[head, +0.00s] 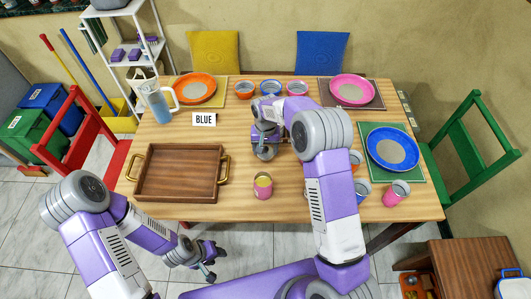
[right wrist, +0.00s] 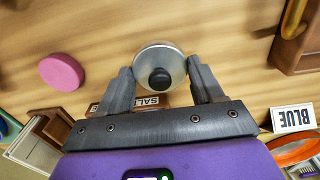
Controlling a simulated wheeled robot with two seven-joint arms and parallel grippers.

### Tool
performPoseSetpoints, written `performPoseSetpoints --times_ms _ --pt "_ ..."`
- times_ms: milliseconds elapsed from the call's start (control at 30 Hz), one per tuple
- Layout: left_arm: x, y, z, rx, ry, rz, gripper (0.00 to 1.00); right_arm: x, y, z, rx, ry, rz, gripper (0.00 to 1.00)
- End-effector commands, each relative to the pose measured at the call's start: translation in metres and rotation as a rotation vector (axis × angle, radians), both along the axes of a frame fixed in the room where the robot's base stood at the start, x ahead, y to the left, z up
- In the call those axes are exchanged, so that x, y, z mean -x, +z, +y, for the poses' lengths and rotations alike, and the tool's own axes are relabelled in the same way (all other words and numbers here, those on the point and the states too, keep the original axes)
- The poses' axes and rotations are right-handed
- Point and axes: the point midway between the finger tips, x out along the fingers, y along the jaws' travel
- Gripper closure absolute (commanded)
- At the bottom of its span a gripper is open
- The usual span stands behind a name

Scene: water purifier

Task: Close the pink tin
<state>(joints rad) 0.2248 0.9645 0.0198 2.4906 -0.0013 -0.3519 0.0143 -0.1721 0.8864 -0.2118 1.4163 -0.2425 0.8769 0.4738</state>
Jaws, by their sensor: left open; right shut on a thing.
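The pink tin (head: 396,195) stands upright near the table's front right, with a grey round top; I cannot tell for certain whether it is open. My right gripper (head: 265,140) is low over the middle of the table, away from the tin. In the right wrist view its fingers (right wrist: 160,85) are shut on a round silver piece with a black knob (right wrist: 172,58), which looks like a lid. A flat pink disc (right wrist: 62,72) lies on the table beside it; my right arm probably hides it in the head view. My left gripper (head: 207,262) is open and empty before the table's front edge.
A wooden tray (head: 180,195) lies at left. A BLUE label (head: 204,120), a SALT label (right wrist: 152,101) and a pitcher (head: 157,103) stand further back; plates rim the table.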

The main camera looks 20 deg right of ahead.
Motion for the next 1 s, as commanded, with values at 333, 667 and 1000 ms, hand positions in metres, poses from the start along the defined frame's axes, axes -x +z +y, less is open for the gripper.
performPoseSetpoints --times_ms 333,667,1000 --pt "0.000 0.013 0.000 0.000 0.000 0.000 0.57 0.000 0.055 0.000 0.000 0.001 0.000 0.62" --pt "0.000 0.013 0.000 0.000 0.000 0.000 0.57 0.000 0.057 0.000 0.001 0.000 0.000 0.62" --pt "0.000 0.013 0.000 0.000 0.000 0.000 0.57 0.031 0.070 -0.007 0.004 0.076 0.001 0.62"
